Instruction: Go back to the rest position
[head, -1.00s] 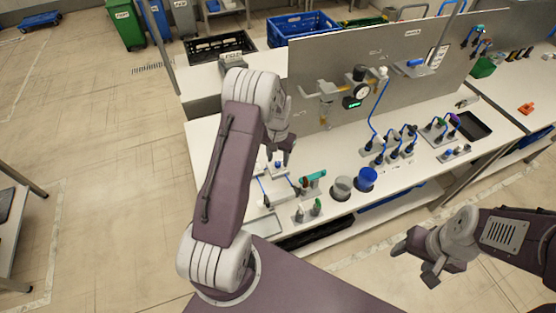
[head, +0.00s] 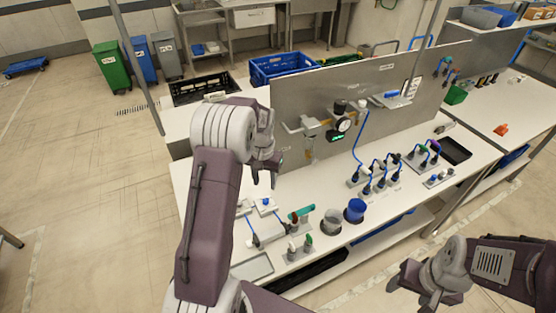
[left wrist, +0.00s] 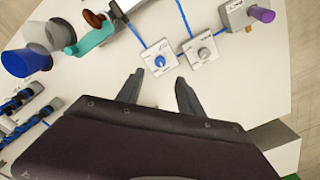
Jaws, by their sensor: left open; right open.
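My left gripper (head: 264,172) is raised over the left part of the white bench (head: 300,188). In the left wrist view its two dark fingers (left wrist: 160,90) are apart with nothing between them. Two small white units, one with a blue knob (left wrist: 160,60) and one with a grey knob (left wrist: 203,53), lie on the bench beyond the fingertips. My right gripper (head: 413,288) is at the lower right of the head view, in front of the bench and over the floor. It holds nothing that I can see.
A grey cup (head: 332,221), a blue cup (head: 355,210) and a teal-handled tool (head: 301,213) stand along the bench. Racks with blue cables (head: 378,180) are to the right. A grey panel (head: 290,95) rises behind. A blue crate (head: 278,66) and a black crate (head: 205,88) are at the back.

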